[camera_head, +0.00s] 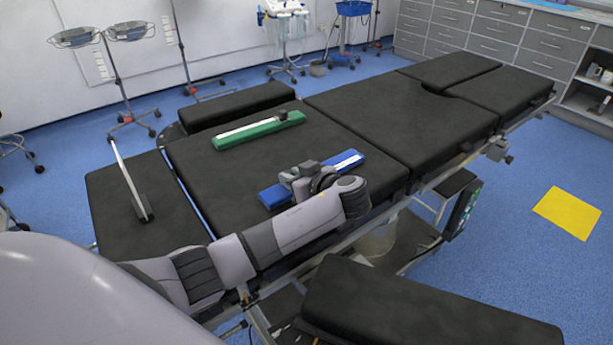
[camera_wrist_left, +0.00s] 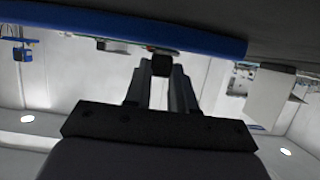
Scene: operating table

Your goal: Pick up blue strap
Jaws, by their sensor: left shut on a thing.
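The blue strap (camera_head: 349,160) lies lengthwise across the black operating table (camera_head: 250,165), with a pale section near its right end. My left gripper (camera_head: 308,172) reaches over its middle, and my wrist hides part of the strap. In the left wrist view the strap (camera_wrist_left: 90,19) runs across the top of the picture. There the fingers of my left gripper (camera_wrist_left: 162,60) are close together at the strap's lower edge, shut on it. I cannot tell from the head view whether the strap is clear of the table. My right gripper is not in view.
A green strap (camera_head: 259,130) with a pale strip and a dark knob lies farther back on the table. A black padded section (camera_head: 400,310) stands in front at the lower right. A yellow floor mark (camera_head: 567,213) lies to the right. Stands and grey cabinets (camera_head: 497,40) are behind.

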